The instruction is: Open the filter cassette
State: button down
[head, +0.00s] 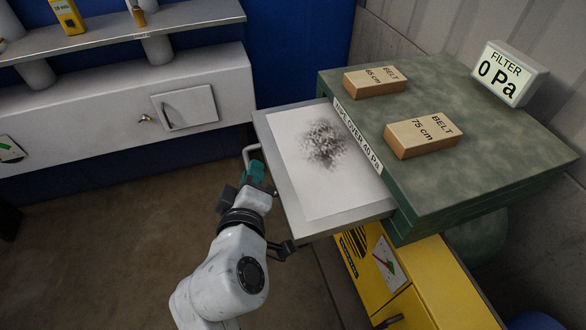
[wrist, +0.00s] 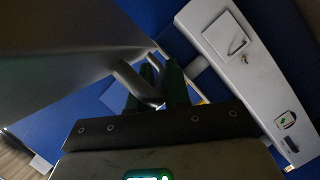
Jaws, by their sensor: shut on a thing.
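The filter cassette (head: 262,132) is a grey tray pulled far out of the green housing (head: 480,150), toward the left in the head view. A white filter sheet with a dark dust patch lies in it. Its bar handle (head: 247,153) is on the outer left edge. My gripper (head: 256,170) is at that edge, shut on the handle. In the wrist view, the green fingers of my gripper (wrist: 158,88) close around the grey handle bar (wrist: 133,82). The fingers partly hide the bar.
A display (head: 503,76) on the housing reads FILTER 0 Pa. Two belt boxes, 65 cm (head: 375,82) and 75 cm (head: 421,136), lie on the housing. A yellow cabinet (head: 425,300) stands below. A white wall unit (head: 100,100) is at left, with open floor before it.

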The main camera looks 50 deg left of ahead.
jog(key=s+a, duration=0.2)
jog(key=s, duration=0.4)
jog(key=shift+a+b, duration=0.25)
jog(key=shift+b, duration=0.2)
jog(key=shift+s+f, duration=0.1)
jog(key=c, duration=1.4)
grip_release()
jog(key=shift+c, duration=0.2)
jog(key=v, duration=1)
jog(key=shift+s+d, duration=0.2)
jog(key=shift+d, duration=0.1)
jog(key=shift+s, duration=0.1)
